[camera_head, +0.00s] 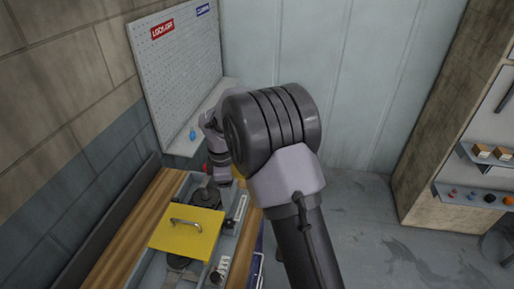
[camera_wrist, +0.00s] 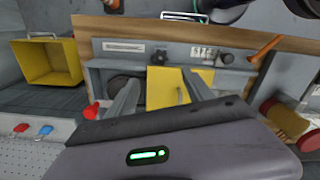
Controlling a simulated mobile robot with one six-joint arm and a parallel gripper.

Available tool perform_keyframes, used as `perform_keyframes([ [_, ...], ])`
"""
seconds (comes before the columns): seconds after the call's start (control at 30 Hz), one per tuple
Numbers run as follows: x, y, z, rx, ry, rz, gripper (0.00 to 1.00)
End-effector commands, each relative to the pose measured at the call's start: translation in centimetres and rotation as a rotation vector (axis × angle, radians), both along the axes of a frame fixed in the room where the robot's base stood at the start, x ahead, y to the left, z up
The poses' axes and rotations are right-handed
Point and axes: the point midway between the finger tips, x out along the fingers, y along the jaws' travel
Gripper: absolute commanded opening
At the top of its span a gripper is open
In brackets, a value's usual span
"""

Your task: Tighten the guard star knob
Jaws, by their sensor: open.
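A small dark star-shaped knob (camera_wrist: 158,58) sits on the grey panel in the wrist view, upper middle. It looks like the guard star knob. My gripper (camera_wrist: 162,78) is open and empty; its two grey fingers reach toward the panel, with the knob beyond and between their tips. I cannot tell the exact gap. A yellow plate (camera_wrist: 168,88) shows between the fingers. In the head view, a yellow cover with a metal handle (camera_head: 187,232) lies on the grey machine bed. My arm hides much of the work area there, and the knob cannot be made out.
In the wrist view, a round dark knob (camera_wrist: 227,58) and an orange lever (camera_wrist: 265,47) are right of the star knob. A red knob (camera_wrist: 92,110) is near the left finger. A yellow box (camera_wrist: 47,62) stands left. A pegboard (camera_head: 175,70) hangs on the wall.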

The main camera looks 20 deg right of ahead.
Motion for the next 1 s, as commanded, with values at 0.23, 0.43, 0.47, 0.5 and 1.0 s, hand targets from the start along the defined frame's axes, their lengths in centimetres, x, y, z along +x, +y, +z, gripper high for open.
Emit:
perform_keyframes([
  [0.23, 1.6, -5.0, 1.7, -0.164, -0.09, 0.149, 0.6],
  [0.43, 4.1, -10.0, 2.7, -0.351, -0.196, 0.375, 0.6],
  [0.47, 4.5, -10.6, 3.0, -0.378, -0.211, 0.413, 0.6],
  [0.5, 5.3, -11.6, 3.4, -0.425, -0.238, 0.488, 0.6],
  [1.0, 8.1, -13.6, 5.2, -0.585, -0.34, 0.835, 0.6],
])
